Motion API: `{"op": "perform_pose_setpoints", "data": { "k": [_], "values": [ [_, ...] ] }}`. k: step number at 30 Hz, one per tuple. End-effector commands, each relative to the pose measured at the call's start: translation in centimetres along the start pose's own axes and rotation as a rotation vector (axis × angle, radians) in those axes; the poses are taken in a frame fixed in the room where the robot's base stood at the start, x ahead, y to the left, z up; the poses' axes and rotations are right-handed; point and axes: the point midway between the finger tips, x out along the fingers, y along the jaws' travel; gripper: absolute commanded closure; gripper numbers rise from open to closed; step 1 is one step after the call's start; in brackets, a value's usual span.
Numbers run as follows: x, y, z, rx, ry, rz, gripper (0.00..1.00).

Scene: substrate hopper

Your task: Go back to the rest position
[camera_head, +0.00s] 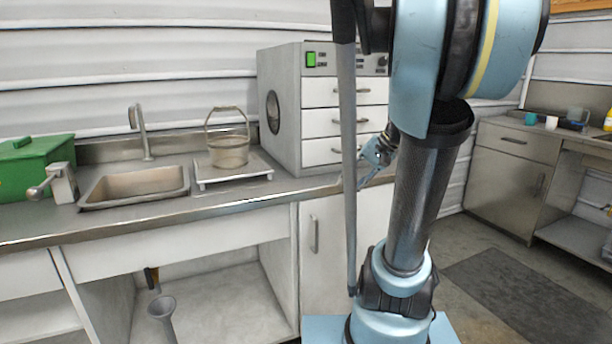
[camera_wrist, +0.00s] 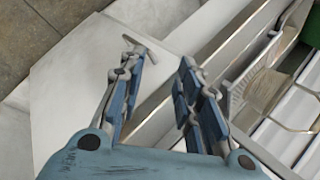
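My gripper (camera_head: 380,152) is partly hidden behind my own arm in the head view. It is in front of the white drawer unit, near the counter's front edge. In the wrist view my gripper (camera_wrist: 160,62) has its two blue fingers spread apart with nothing between them. A wire-handled bucket (camera_head: 229,151) stands upright on a low white tray (camera_head: 234,177) on the counter, apart from my gripper. The bucket also shows at the right of the wrist view (camera_wrist: 264,90).
The counter holds a sink (camera_head: 135,186) with a tap, a green box (camera_head: 36,164) and a white drawer unit (camera_head: 322,124) with a green switch. A second bench (camera_head: 511,170) stands at the right, a dark mat (camera_head: 535,292) before it. Open floor lies between.

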Motion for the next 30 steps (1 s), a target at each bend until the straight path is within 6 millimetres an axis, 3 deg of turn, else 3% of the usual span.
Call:
{"op": "perform_pose_setpoints", "data": {
  "k": [1,6,15,21,30],
  "values": [
    [0.8,0.8,1.5,-0.021,0.001,0.042,0.69],
    [2.8,4.3,5.3,-0.095,0.021,0.191,0.69],
    [5.3,11.4,10.2,-0.258,0.07,0.443,0.69],
    [6.1,15.2,11.6,-0.353,0.102,0.568,0.69],
    [6.3,16.8,12.0,-0.394,0.118,0.62,0.69]
  ]
}}
